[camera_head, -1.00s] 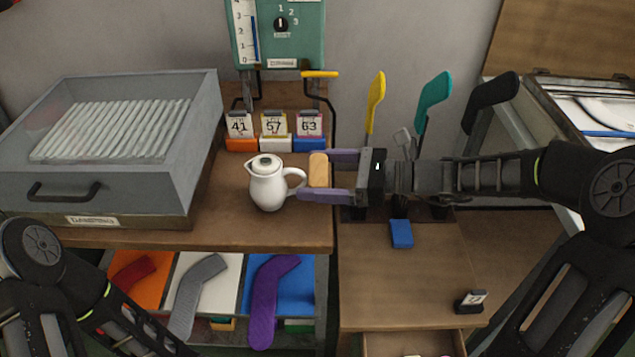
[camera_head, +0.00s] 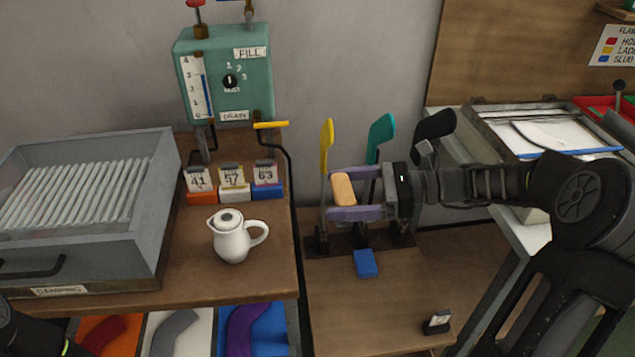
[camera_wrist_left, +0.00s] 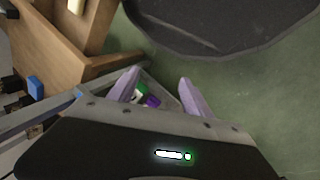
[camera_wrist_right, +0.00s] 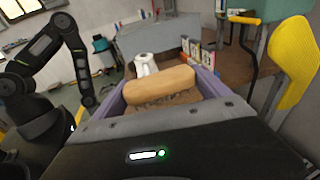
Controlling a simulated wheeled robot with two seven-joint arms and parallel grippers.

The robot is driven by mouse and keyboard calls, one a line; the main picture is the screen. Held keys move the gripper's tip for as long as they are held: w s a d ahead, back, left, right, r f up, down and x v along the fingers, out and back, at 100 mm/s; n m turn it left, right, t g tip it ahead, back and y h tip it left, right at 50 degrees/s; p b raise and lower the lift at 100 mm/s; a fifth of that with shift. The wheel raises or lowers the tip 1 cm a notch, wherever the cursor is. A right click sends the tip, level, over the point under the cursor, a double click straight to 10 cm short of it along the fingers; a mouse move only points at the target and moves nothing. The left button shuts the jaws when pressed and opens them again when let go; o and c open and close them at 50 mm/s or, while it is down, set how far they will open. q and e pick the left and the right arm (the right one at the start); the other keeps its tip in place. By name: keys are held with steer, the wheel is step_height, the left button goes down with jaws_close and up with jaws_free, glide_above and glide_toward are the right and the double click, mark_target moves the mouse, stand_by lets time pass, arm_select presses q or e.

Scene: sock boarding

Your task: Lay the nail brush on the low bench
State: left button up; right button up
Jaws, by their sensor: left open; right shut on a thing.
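The nail brush (camera_head: 343,189) is a tan wooden block; its bristles show in the right wrist view (camera_wrist_right: 160,85). My right gripper (camera_head: 346,192) is shut on it, holding it in the air in front of the yellow sock board. A lower wooden bench top (camera_head: 350,312), apparently the low bench, lies below and nearer. My left gripper (camera_wrist_left: 160,88) is open, its fingers apart over a drawer or tray with small coloured items. It is out of the head view, where only a bit of my left arm shows at the lower left corner.
Yellow (camera_head: 326,145), teal (camera_head: 381,137) and black (camera_head: 434,125) boards stand behind. A white jug (camera_head: 232,238) is on the left bench. The lower top's front middle is clear.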

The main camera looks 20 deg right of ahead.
arm_select(q)
step_height(320, 180, up, 6)
steer(key=p, duration=0.4)
steer(key=shift+f, duration=0.2)
arm_select(e)
steer(key=w+f+v, duration=0.1)
steer(key=v, duration=0.5)
steer(key=shift+d, duration=0.5)
steer(key=shift+s+r, duration=0.1)
steer(key=w+a+f+m+t+h, duration=0.1)
steer(key=a+f+m+t, duration=0.1)
steer(key=a+f, duration=0.8)
steer(key=a, duration=0.2)
steer(key=shift+w+a+t, duration=0.3)
steer(key=shift+t, duration=0.1)
arm_select(q)
steer(key=shift+c, duration=0.4)
arm_select(e)
steer(key=shift+f, duration=0.15)
